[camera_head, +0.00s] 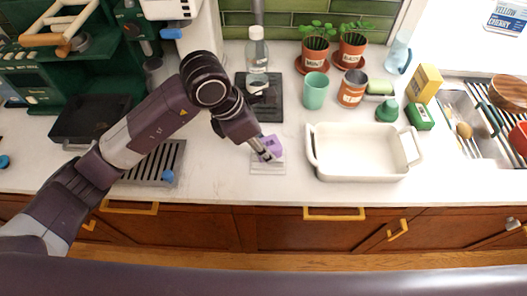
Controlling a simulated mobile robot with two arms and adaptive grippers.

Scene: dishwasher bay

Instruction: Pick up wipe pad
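A small purple pad (273,146), which looks like the wipe pad, is at the counter's front middle, above or on a small pale clear holder (268,168). My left gripper (265,154) reaches down to it from the upper left, with its fingers against or in front of the pad. The fingers partly hide the pad, so I cannot tell whether they grip it or whether it is clear of the holder. My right gripper is not in view.
A white baking dish (362,174) stands close on the right. A drying mat with a bottle (257,50) is behind. A green cup (315,90), terracotta pots and a sink (478,122) lie right. A green coffee machine (60,60) and drip grate (155,163) are left.

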